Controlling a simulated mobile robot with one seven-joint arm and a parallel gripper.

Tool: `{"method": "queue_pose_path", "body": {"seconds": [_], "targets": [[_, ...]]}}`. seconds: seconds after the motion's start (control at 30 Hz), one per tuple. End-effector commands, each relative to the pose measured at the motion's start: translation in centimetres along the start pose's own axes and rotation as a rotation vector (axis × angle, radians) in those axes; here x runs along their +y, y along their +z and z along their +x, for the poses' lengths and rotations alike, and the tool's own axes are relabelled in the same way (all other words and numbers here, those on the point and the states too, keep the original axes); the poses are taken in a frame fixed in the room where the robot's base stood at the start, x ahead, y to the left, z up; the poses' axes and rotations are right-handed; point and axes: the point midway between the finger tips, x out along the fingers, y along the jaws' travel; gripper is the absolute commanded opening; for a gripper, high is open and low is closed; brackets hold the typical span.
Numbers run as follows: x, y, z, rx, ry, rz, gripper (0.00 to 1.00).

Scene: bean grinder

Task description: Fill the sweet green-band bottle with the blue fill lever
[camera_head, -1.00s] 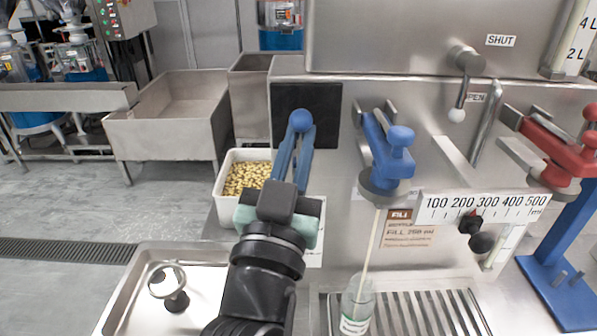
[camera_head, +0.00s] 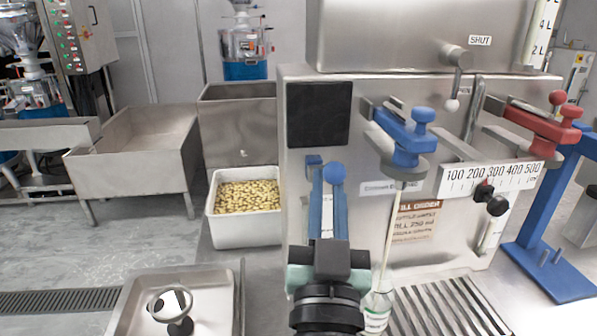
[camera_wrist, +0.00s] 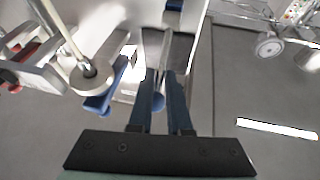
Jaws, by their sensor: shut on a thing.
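My gripper (camera_head: 329,205) is shut on the blue fill lever (camera_head: 335,173). Its round blue knob shows at the fingertips, and in the wrist view the knob (camera_wrist: 158,103) sits between the blue fingers. The rest of the lever is mostly hidden. To the right is a blue filling head (camera_head: 405,140) with a grey round nozzle, also in the wrist view (camera_wrist: 90,75). A thin pale stream or rod (camera_head: 392,235) runs from the nozzle down to a clear bottle (camera_head: 378,308) with a green-marked label. My gripper partly hides the bottle, and its fill level cannot be told.
A white bin of beans (camera_head: 245,212) stands behind to the left. A steel tray with a round-topped stand (camera_head: 173,305) lies at the front left. A slotted drip grate (camera_head: 445,305) and a red filling head (camera_head: 545,122) are to the right.

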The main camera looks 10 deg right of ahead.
Motion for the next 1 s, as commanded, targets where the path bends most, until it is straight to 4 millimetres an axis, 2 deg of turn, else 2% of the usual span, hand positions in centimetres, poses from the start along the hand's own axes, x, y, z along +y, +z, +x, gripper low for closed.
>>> {"method": "queue_pose_path", "body": {"seconds": [0.03,0.27,1.0], "targets": [[0.4,1.5,-0.2,-0.028,0.004,-0.004,0.0],[0.9,2.5,-0.6,-0.026,0.002,-0.004,0.0],[1.0,2.4,-0.6,-0.023,0.004,-0.004,0.0]]}}
